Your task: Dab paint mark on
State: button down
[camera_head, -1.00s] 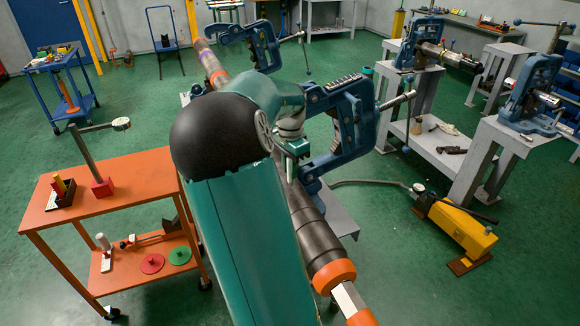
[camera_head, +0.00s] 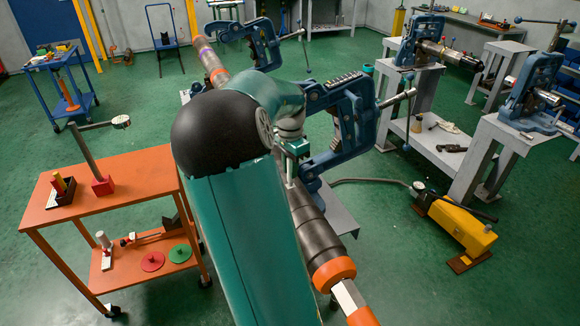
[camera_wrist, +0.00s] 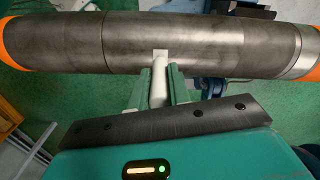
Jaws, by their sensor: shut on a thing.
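A long dark steel pipe (camera_head: 308,228) with orange bands runs through the blue vises in front of me. It also spans the top of the wrist view (camera_wrist: 205,48). My gripper (camera_wrist: 158,88) is shut on a pale paint marker (camera_wrist: 159,72), its green fingers on either side. The marker's square pale tip overlaps the pipe's side in the wrist view; I cannot tell whether it touches. In the head view my gripper (camera_head: 291,170) is just above the pipe, beside the near blue vise (camera_head: 352,120). I see no clear paint mark on the pipe.
An orange cart (camera_head: 125,186) stands at left with small tools and coloured discs. A yellow pump (camera_head: 460,228) with a hose lies on the floor at right. Grey stands (camera_head: 480,160) with more blue vises are at right. Green floor is open between them.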

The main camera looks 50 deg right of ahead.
jog(key=shift+r, duration=3.5)
